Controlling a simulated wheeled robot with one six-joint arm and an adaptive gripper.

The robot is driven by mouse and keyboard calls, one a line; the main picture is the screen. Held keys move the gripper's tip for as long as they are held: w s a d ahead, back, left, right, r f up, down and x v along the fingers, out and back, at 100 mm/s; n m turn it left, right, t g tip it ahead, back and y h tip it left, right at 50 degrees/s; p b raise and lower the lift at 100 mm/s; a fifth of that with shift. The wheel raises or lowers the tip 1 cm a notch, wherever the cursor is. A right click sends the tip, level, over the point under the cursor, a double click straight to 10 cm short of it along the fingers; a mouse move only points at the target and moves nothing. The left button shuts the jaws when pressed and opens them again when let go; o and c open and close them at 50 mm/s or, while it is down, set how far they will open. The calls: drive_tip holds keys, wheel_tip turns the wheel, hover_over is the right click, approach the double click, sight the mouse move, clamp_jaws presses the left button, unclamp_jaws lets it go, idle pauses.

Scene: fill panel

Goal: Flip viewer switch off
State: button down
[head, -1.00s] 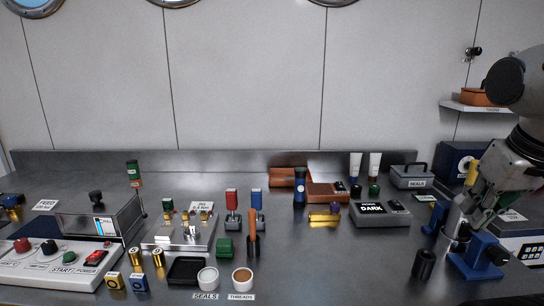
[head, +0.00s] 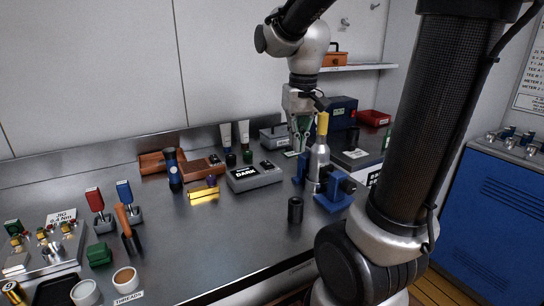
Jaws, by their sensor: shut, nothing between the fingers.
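A grey box with a black panel labelled DARK (head: 254,180) stands on the bench, left of the blue vise. A small dark part, possibly a switch (head: 267,165), sits on its top right; its position is too small to tell. No label I can read names a viewer. My gripper (head: 301,150) points down, shut and empty, over the bench behind the vise and right of the DARK box. It is apart from the box; its fingertips are hard to make out.
The blue vise (head: 334,203) holds an upright silver cylinder with a yellow top (head: 322,124), close to my gripper. A grey toolbox (head: 273,139) is behind. A black cup (head: 295,210) stands in front. A flashlight (head: 174,170) and gold block (head: 203,193) are left. Bare bench lies before the DARK box.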

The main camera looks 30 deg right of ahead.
sight(272, 165)
drive_tip(key=w+d+r+m+g, duration=0.1)
drive_tip(key=w+d+r+m, duration=0.1)
drive_tip(key=w+m, duration=1.3)
drive_tip(key=shift+w+m, duration=0.3)
drive_tip(key=shift+w, duration=0.6)
drive_tip(key=shift+f, duration=0.15)
wheel_tip(272, 165, down, 14)
drive_tip(key=shift+r, duration=0.15)
drive_tip(key=shift+s+f, duration=0.15)
drive_tip(key=shift+f, duration=0.25)
